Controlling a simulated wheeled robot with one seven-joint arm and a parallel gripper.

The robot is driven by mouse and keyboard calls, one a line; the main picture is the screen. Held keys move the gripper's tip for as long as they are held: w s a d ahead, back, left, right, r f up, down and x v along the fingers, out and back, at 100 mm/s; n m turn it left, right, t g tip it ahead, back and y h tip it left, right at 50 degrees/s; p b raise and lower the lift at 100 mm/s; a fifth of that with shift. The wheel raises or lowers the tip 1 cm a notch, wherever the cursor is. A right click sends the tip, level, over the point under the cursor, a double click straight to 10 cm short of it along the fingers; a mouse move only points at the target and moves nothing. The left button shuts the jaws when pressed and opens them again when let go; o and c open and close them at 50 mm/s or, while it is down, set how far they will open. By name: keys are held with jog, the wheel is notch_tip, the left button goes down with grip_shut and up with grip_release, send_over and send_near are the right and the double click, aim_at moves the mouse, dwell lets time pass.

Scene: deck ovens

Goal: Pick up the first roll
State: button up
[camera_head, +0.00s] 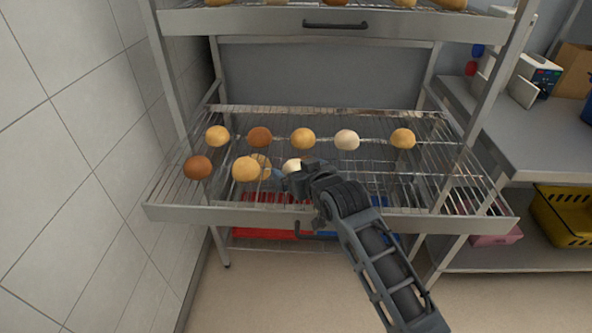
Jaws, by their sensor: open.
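Several round rolls lie on a pulled-out wire rack shelf (440,192). The back row holds a golden roll (217,136), a brown roll (260,137), another golden roll (303,138), a pale roll (347,139) and a golden-orange roll (403,138). In front are a dark brown roll (197,167) at the left, a golden roll (245,169) and a pale roll (292,166), partly hidden by my gripper. Another tan roll (264,163) shows behind the golden one. My gripper (291,182) is open above the front of the shelf, beside the pale roll. I cannot tell whether they touch.
An upper shelf (290,22) with a dark handle and more rolls overhangs the back. A tiled wall (70,150) stands close at the left. Rack posts flank the shelf. A steel counter (540,140) and a yellow crate (565,215) are at the right.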

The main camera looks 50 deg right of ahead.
jog(key=c, duration=1.1)
jog(key=shift+r, duration=0.15)
